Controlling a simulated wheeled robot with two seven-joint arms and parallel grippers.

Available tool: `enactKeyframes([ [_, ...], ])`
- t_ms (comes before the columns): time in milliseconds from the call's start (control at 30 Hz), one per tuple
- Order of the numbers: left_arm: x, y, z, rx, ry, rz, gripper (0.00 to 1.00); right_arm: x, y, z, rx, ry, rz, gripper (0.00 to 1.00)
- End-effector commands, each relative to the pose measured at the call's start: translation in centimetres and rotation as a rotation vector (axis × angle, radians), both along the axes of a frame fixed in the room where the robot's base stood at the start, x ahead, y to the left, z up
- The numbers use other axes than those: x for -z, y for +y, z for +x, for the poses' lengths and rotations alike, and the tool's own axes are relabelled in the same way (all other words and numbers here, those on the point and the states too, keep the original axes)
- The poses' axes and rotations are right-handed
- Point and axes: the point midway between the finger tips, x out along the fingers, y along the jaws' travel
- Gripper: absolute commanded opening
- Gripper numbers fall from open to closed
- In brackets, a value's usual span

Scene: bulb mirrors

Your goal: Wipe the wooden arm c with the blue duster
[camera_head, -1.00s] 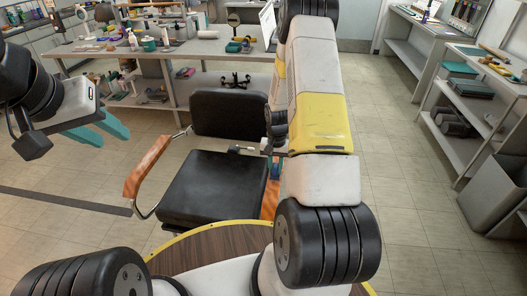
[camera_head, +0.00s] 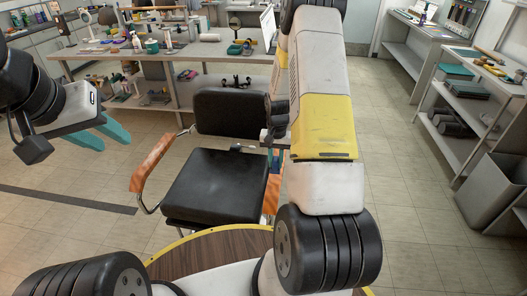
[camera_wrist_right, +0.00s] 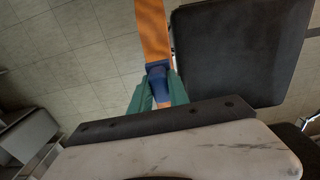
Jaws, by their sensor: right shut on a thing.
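A black chair has two orange-brown wooden arms. One wooden arm (camera_head: 150,163) is on the left of the seat. The other wooden arm (camera_head: 272,194) is on the right, partly hidden by my right arm; it also shows in the right wrist view (camera_wrist_right: 152,28). No label shows which is c. My right gripper (camera_wrist_right: 157,88) has teal fingers shut on the blue duster (camera_wrist_right: 157,71). The duster lies over the right wooden arm and appears to touch it. My left gripper (camera_head: 116,140) is open and empty, left of the chair.
The black seat (camera_head: 215,187) is beside the right wooden arm, with the backrest (camera_head: 231,111) behind. A cluttered workbench (camera_head: 190,55) stands behind. Shelves (camera_head: 465,110) and a grey bin (camera_head: 492,190) are at the right.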

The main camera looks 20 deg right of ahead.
Motion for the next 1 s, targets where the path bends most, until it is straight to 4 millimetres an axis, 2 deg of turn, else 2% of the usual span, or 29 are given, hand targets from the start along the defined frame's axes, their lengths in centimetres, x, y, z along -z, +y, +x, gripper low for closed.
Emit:
enactKeyframes([
  [300,0.0,0.0,0.0,0.0,0.0,0.0,0.36,-2.7,0.0,0.3,-0.002,-0.001,0.0,0.0],
  [867,0.0,0.0,0.0,0.0,0.0,0.0,0.36,-3.0,0.0,0.2,-0.001,0.0,0.0,0.0],
  [1000,0.0,0.0,0.0,0.0,0.0,0.0,0.36,-3.8,1.3,0.0,-0.048,-0.003,0.001,0.0],
])
